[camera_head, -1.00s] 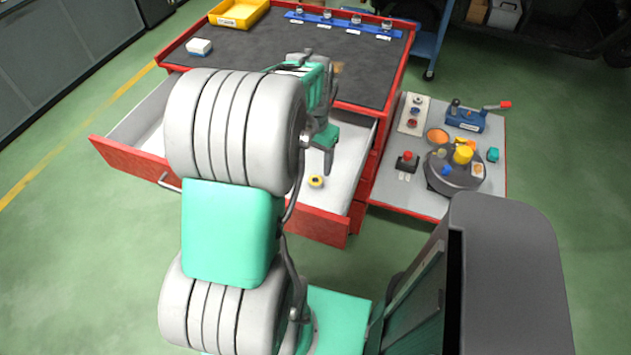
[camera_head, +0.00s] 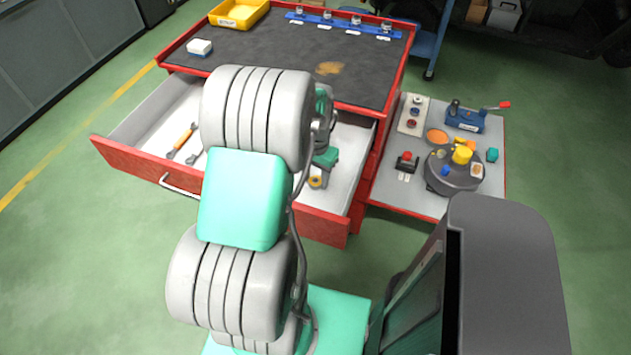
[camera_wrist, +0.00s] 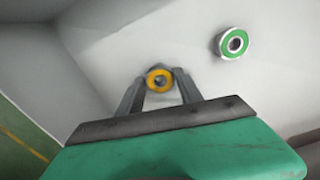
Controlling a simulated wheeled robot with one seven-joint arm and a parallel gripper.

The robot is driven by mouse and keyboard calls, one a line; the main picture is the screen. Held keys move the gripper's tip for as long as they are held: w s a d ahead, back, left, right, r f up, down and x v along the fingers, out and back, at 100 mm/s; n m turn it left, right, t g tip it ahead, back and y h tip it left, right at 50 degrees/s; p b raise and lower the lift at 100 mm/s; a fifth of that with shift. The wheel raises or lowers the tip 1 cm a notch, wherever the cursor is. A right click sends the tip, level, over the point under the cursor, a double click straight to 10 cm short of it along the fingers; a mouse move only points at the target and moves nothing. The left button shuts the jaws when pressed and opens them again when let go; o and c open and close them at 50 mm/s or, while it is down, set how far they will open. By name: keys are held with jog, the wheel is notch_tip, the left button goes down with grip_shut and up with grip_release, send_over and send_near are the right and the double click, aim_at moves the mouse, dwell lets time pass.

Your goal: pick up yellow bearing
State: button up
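The yellow bearing (camera_head: 316,182) lies on the white floor of the open red drawer, near its front right. In the wrist view the yellow bearing (camera_wrist: 151,82) is a small ring with a dark centre, lying between and just past my fingertips. My gripper (camera_wrist: 160,84) points down at it, with one finger on each side. The fingers are apart and look open; whether either touches the ring is too small to tell. In the head view my gripper (camera_head: 321,171) is low in the drawer, right at the bearing, partly hidden by my arm.
A green-ringed bearing (camera_wrist: 223,47) lies in the drawer, to the upper right in the wrist view. An orange-ended wrench (camera_head: 181,143) lies in the drawer's left part. The drawer's red front wall (camera_head: 130,164) is close by. A grey side table (camera_head: 415,199) with parts stands right.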

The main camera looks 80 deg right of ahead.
grip_shut()
jog(key=shift+r, duration=0.15)
